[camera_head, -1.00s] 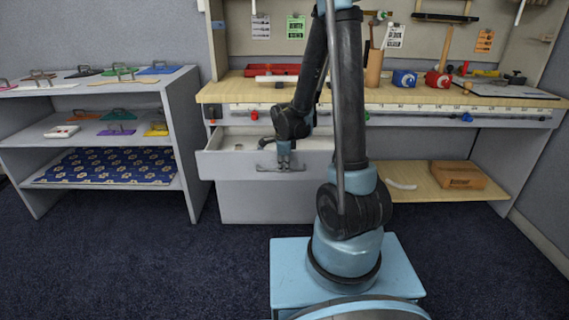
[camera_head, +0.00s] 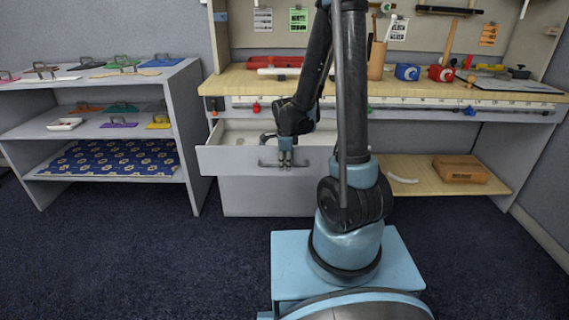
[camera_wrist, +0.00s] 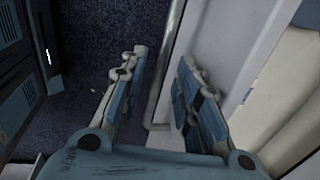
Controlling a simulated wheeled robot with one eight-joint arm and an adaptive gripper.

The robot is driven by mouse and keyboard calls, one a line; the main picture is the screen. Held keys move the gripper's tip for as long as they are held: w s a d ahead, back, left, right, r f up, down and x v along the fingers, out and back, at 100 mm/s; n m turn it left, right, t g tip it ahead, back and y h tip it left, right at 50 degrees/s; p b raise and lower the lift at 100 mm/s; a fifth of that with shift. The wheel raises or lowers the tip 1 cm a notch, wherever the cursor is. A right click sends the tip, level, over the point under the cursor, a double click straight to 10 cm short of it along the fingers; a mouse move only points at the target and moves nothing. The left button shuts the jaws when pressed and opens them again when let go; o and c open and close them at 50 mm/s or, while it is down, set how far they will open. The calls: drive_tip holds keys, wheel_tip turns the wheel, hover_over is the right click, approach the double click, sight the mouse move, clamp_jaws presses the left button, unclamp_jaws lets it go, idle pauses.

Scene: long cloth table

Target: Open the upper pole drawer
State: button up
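The upper drawer (camera_head: 232,162) of the pole cabinet under the workbench is pulled out, and its pale inside shows in the head view. Its front carries a grey bar handle (camera_head: 266,164). My gripper (camera_head: 286,161) is at the middle of this handle, pointing down. In the wrist view the two fingers (camera_wrist: 158,68) are apart, with the handle bar (camera_wrist: 168,62) running between them and a visible gap on each side. The right finger lies over the white drawer front (camera_wrist: 215,45). Contact with the bar cannot be told.
A lower drawer front (camera_head: 262,196) below is shut. A grey shelf (camera_head: 183,130) with trays stands at the left. The workbench top (camera_head: 225,82) above holds tools and a red tray (camera_head: 285,62). A low wooden shelf (camera_head: 425,180) is at the right. Dark carpet (camera_head: 130,250) in front is clear.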

wheel_tip(320, 180, up, 12)
drive_tip(key=s, duration=0.2)
drive_tip(key=shift+s+f, duration=0.15)
drive_tip(key=shift+f, duration=0.05)
idle(0.7)
drive_tip(key=s+d+n, duration=0.7)
drive_tip(key=s+n, duration=0.2)
drive_tip(key=s, duration=0.2)
drive_tip(key=s+d+n, duration=0.7)
drive_tip(key=s+n, duration=0.2)
drive_tip(key=s, duration=0.3)
drive_tip(key=shift+f+n, duration=0.35)
drive_tip(key=shift+n, duration=0.05)
